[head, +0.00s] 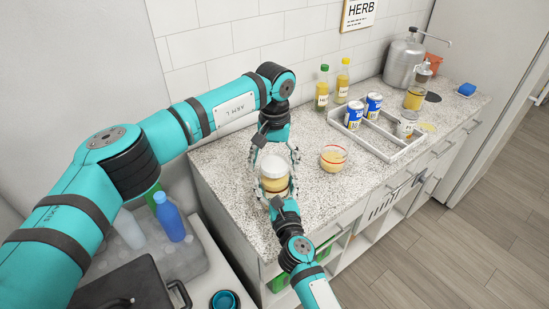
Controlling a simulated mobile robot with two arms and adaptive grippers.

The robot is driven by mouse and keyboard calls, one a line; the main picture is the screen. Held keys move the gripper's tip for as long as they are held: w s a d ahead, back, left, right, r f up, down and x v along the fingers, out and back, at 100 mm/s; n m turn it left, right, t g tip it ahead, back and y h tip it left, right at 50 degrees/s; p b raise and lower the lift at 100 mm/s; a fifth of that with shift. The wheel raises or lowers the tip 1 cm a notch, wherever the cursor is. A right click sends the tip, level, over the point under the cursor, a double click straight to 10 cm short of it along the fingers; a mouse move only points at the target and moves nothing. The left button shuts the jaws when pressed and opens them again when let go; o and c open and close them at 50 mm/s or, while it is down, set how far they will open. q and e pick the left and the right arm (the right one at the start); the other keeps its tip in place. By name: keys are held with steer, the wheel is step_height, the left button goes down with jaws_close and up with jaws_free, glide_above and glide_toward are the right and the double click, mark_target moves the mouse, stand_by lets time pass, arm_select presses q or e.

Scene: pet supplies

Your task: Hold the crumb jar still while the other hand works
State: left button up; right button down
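The crumb jar (274,184), a clear jar with yellowish contents and a pale top, stands upright near the left end of the speckled counter. My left gripper (274,158) comes down from the far side, with its fingers spread on both sides of the jar's upper part. My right gripper (280,191) reaches in from the near side, with its fingers beside the jar's lower part. Whether either gripper's fingers press on the jar is too small to tell. The grippers partly hide the jar's sides and base.
A bowl of yellow food (333,158) stands just right of the jar. A divided grey tray (378,140) with cans is farther right. Two bottles (322,88) stand by the wall. A metal canister (403,62) is at the back right. The counter's front edge is close to my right gripper.

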arm_select(q)
steer(key=c, duration=1.1)
steer(key=n, duration=0.6)
steer(key=shift+c, duration=0.2)
steer(key=n, duration=0.6)
steer(key=shift+n, duration=0.3)
steer(key=n, duration=0.4)
steer(key=shift+n, duration=0.3)
steer(key=n, duration=0.8)
steer(key=shift+r+n, duration=0.1)
steer(key=shift+n, duration=0.2)
steer(key=n, duration=0.8)
steer(key=shift+n, duration=0.3)
steer(key=n, duration=0.6)
steer(key=shift+n, duration=0.3)
steer(key=n, duration=0.6)
steer(key=shift+n, duration=0.3)
steer(key=n, duration=0.6)
steer(key=shift+w+n, duration=0.1)
steer(key=shift+n, duration=0.2)
